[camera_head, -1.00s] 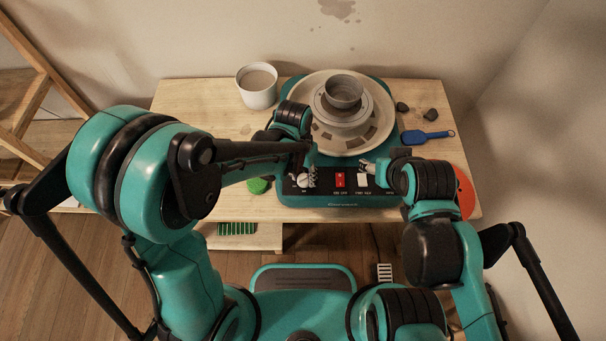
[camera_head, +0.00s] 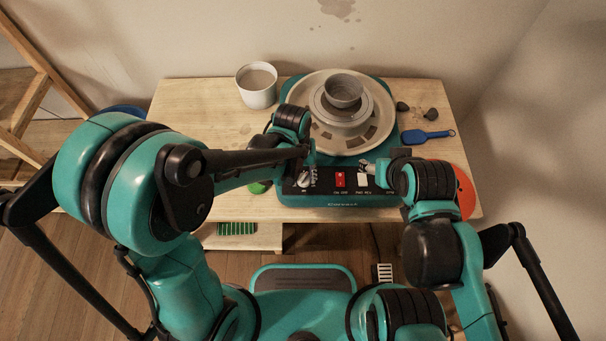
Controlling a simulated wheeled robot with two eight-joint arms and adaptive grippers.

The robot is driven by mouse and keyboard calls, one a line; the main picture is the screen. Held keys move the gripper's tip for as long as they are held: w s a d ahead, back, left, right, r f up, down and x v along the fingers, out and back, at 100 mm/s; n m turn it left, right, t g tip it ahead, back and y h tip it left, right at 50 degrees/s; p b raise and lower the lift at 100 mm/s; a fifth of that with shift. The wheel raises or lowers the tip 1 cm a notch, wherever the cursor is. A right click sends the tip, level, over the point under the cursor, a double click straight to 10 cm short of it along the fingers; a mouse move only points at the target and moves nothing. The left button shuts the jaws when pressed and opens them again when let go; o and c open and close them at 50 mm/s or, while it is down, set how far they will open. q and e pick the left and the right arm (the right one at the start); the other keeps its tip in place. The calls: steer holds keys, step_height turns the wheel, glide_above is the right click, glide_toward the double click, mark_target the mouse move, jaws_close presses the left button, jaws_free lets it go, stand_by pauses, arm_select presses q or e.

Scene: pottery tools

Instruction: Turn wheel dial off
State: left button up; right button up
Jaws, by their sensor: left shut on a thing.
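The pottery wheel (camera_head: 318,200) is a teal machine with a black front panel, standing on a wooden table. A grey clay bowl (camera_head: 343,88) sits at the middle of its round wheel head. The white dial (camera_head: 304,181) is at the left of the panel, with a red switch (camera_head: 340,180) and a white switch (camera_head: 362,180) to its right. My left gripper (camera_head: 309,177) is at the dial and shut on it, covering part of it. My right gripper (camera_head: 368,168) is just above the panel's right part, near the white switch; its fingers are small and partly hidden by the arm.
A white cup (camera_head: 256,87) stands at the back left. A blue scraper tool (camera_head: 428,136) and dark lumps (camera_head: 430,114) lie at the right. An orange disc (camera_head: 464,191) is at the right edge, and a green piece (camera_head: 257,187) lies left of the panel.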

mark_target(300, 179)
arm_select(q)
steer(key=n, duration=0.7)
steer(key=shift+s+t, duration=0.1)
steer(key=shift+t, duration=0.2)
stand_by(0.4)
steer(key=o, duration=1.2)
steer(key=r, duration=1.2)
steer(key=shift+s+a, duration=0.3)
steer(key=shift+a, duration=0.1)
steer(key=s+a+r+m+t, duration=0.1)
steer(key=a+m+t, duration=0.1)
steer(key=a, duration=0.3)
steer(key=s+a+m+t, duration=0.2)
steer(key=a, duration=0.4)
steer(key=s+a+r+m+t+y, duration=0.1)
steer(key=a+m+t, duration=0.1)
steer(key=a, duration=0.4)
steer(key=shift+s+r+m+t, duration=0.15)
steer(key=shift+r+m+t, duration=0.2)
steer(key=shift+m, duration=0.15)
